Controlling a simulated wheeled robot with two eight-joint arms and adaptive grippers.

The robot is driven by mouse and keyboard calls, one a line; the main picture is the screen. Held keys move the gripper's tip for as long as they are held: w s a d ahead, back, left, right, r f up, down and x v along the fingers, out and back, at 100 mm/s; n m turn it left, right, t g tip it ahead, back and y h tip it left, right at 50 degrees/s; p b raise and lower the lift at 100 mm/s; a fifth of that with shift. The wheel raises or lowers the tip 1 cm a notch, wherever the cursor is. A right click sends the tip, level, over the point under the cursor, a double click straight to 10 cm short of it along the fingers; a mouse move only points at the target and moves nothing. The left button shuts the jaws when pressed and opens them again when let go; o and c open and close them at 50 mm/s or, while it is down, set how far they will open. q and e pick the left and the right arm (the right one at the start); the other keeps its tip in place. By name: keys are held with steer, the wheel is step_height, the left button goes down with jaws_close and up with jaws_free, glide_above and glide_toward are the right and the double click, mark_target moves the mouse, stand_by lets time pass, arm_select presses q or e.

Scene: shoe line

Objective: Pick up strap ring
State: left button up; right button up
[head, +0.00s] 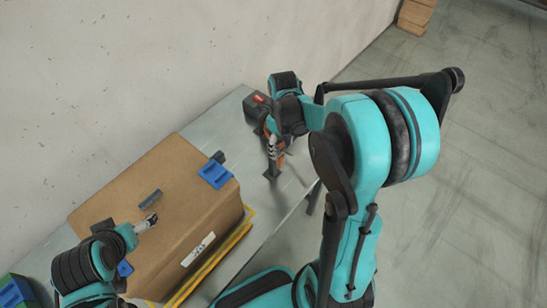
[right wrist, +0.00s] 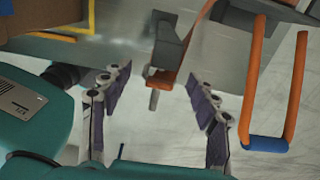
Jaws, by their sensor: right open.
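My right gripper (right wrist: 158,80) is open in the right wrist view, with its two dark-padded fingers spread apart. An orange strap piece (right wrist: 184,66), which may be the strap ring, shows at and beyond the fingertips, next to a dark grey block (right wrist: 170,45). I cannot tell whether it touches the fingers. In the head view my right gripper (head: 273,148) is over the far end of the table, and its arm hides much of that spot. My left gripper (head: 147,222) is above the cardboard box; whether its jaws are open is unclear.
A cardboard box (head: 160,185) stands on the grey table (head: 228,128) with blue pieces (head: 215,174) on it. A black and red tool (head: 257,104) is at the table's far end. An orange U-shaped frame with a blue grip (right wrist: 265,144) is right of my right gripper.

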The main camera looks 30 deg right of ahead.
mark_target(281, 155)
arm_select(q)
step_height(281, 155, down, 3)
steer(key=shift+r+b, duration=0.2)
steer(key=shift+b, duration=0.95)
arm_select(e)
step_height(281, 155, down, 6)
steer(key=shift+f, duration=0.25)
steer(key=shift+s, duration=0.1)
steer(key=c, duration=1.4)
